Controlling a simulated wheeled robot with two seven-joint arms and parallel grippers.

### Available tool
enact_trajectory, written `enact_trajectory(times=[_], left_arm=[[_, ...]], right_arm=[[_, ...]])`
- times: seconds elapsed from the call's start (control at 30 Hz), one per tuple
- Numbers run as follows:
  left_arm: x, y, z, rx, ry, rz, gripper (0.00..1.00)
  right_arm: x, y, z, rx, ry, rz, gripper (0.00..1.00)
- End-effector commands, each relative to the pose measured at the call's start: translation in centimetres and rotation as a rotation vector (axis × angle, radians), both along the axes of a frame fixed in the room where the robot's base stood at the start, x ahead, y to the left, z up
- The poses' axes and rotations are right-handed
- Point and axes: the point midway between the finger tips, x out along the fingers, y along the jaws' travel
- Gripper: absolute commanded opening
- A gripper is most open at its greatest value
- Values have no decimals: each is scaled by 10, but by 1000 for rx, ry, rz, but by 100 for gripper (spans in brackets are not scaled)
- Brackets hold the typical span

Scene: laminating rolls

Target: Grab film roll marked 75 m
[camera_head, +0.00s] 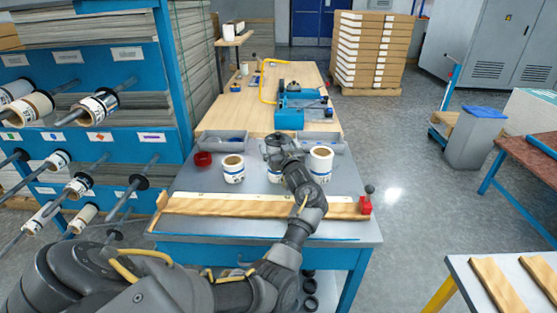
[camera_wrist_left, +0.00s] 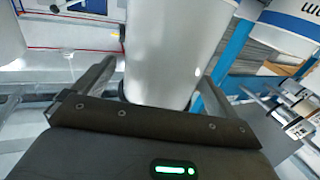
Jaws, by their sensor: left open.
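Three white film rolls with blue bands stand on the grey-topped bench. The left roll (camera_head: 233,170) and right roll (camera_head: 321,163) show clearly; the middle roll (camera_head: 274,176) is mostly hidden by my left gripper (camera_head: 279,147). In the left wrist view, the open fingers of my left gripper (camera_wrist_left: 155,80) stand on either side of a white roll (camera_wrist_left: 172,50). Contact cannot be told. Another roll (camera_wrist_left: 290,18) at the upper right shows dark lettering ending in "m". The numbers on the rolls cannot be read. My right gripper is out of view.
A wooden strip (camera_head: 250,207) with a red-based knob (camera_head: 366,203) crosses the bench front. A blue rack (camera_head: 100,155) with rolls on rods stands at left.

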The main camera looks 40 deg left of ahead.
Motion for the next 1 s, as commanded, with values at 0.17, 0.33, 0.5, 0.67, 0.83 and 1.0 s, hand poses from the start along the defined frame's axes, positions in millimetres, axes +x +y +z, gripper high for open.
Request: enact_trajectory(times=[0.17,0.33,0.5,0.67,0.83,1.0], left_arm=[[7,11,0,0,0,0,97],[7,12,-1,-1,-1,0,97],[7,11,-1,-1,0,0,80],[7,11,-1,-1,0,0,59],[7,11,-1,-1,0,0,37],[8,11,1,1,-3,-1,20]], right_arm=[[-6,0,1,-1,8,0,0],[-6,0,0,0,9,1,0],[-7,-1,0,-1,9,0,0],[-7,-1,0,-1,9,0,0],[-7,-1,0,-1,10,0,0],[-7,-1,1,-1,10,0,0]])
